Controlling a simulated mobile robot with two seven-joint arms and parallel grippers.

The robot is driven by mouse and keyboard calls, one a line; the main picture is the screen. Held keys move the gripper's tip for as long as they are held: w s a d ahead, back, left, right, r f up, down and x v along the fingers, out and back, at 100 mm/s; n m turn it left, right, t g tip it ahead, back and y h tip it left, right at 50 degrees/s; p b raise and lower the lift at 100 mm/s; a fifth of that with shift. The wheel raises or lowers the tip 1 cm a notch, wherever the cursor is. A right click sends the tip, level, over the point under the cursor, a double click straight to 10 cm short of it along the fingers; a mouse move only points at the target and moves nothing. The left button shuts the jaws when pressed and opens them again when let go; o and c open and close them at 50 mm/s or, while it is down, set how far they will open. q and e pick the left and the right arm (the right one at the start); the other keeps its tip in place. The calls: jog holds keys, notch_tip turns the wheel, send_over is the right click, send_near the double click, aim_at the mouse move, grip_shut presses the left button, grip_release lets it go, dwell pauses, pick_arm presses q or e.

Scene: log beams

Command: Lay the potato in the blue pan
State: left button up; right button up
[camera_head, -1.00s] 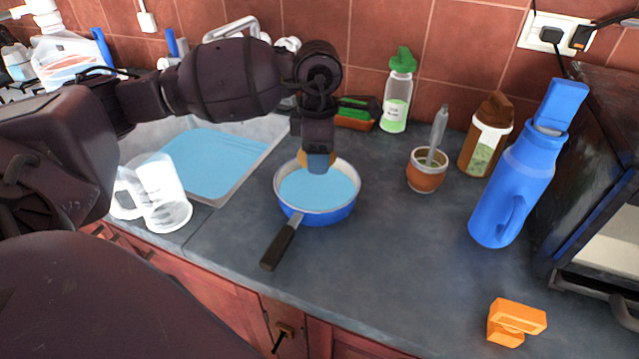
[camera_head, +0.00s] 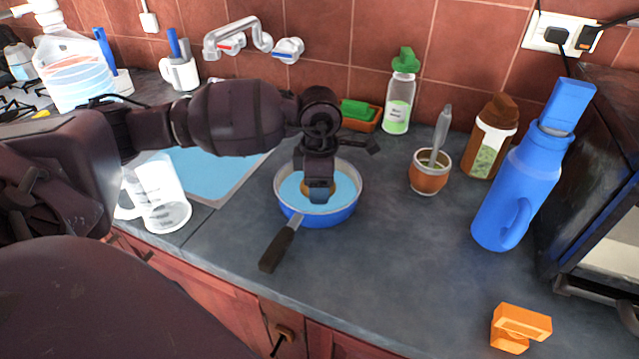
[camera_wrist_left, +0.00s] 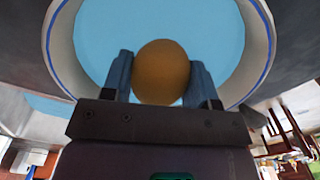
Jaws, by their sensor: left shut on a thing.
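The blue pan (camera_head: 335,214) stands on the counter with its dark handle toward the front left. It has a pale rim and a light blue inside. My left gripper (camera_head: 319,194) is over the pan, its fingers low inside the rim's outline. It is shut on the brown potato (camera_wrist_left: 161,72), which sits between the two blue fingertips in the left wrist view. In the head view the potato is mostly hidden behind the gripper. Whether it touches the pan's bottom cannot be told. My right gripper is not in view.
A clear measuring jug (camera_head: 160,197) stands left of the pan by the sink (camera_head: 215,172). To the right are a gourd cup (camera_head: 429,176), a brown-lidded jar (camera_head: 490,140) and a tall blue bottle (camera_head: 512,190). An orange object (camera_head: 519,328) lies at front right.

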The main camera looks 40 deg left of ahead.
pick_arm(q)
jog(key=shift+f, duration=0.15)
jog(key=o, duration=0.9)
jog(key=shift+c, duration=0.2)
jog(key=shift+o, duration=0.4)
jog(key=shift+r, duration=0.3)
notch_tip(320, 180, up, 6)
jog(key=shift+f+p, duration=0.1)
jog(key=shift+p, duration=0.25)
notch_tip(320, 180, up, 6)
jog(key=shift+f, duration=0.25)
jog(key=shift+r, duration=0.25)
